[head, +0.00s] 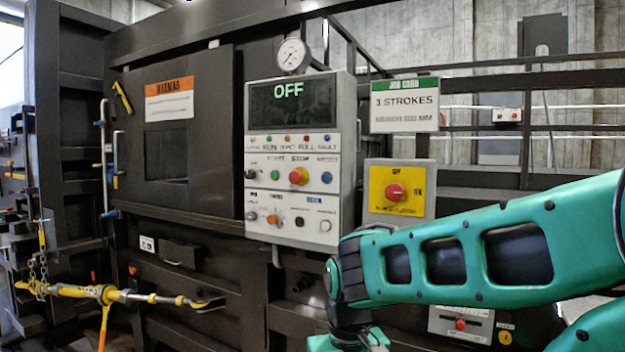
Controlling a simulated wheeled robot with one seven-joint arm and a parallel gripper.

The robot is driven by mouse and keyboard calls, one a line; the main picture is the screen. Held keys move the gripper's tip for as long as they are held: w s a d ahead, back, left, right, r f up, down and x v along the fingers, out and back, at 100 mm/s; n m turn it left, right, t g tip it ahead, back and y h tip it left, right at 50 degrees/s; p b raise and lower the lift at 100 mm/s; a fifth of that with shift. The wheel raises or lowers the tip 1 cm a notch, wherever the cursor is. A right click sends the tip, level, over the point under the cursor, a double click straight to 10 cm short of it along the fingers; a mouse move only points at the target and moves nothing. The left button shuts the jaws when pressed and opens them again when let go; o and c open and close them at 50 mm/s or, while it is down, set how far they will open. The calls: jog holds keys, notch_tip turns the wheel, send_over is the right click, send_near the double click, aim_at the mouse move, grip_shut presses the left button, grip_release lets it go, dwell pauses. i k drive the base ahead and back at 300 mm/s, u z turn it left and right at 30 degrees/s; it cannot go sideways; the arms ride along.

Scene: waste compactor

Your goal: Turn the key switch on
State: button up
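The light grey control panel (340,160) stands upright on the dark machine in the middle of the head view. Its dark screen (310,113) reads OFF in green letters. Below it are rows of small lamps, buttons and knobs. A small dark knob (250,174) sits at the left of the upper row, and another small switch (251,216) sits at the left of the lower row. The labels are too small to tell for certain which is the key switch. No key can be made out.
A yellow-faced box with a red rotary knob (395,192) is right of the panel, below a job card (404,105) reading 3 STROKES. A gauge (292,55) tops the panel. The panel's front is unobstructed.

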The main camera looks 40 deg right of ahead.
aim_at(249, 174)
jog(key=z, duration=0.4)
jog(key=k, duration=1.1)
jog(key=u, duration=0.85)
jog(key=i, duration=1.3)
jog(key=z, duration=0.5)
jog(key=i, duration=0.9)
jog(key=z, duration=0.35)
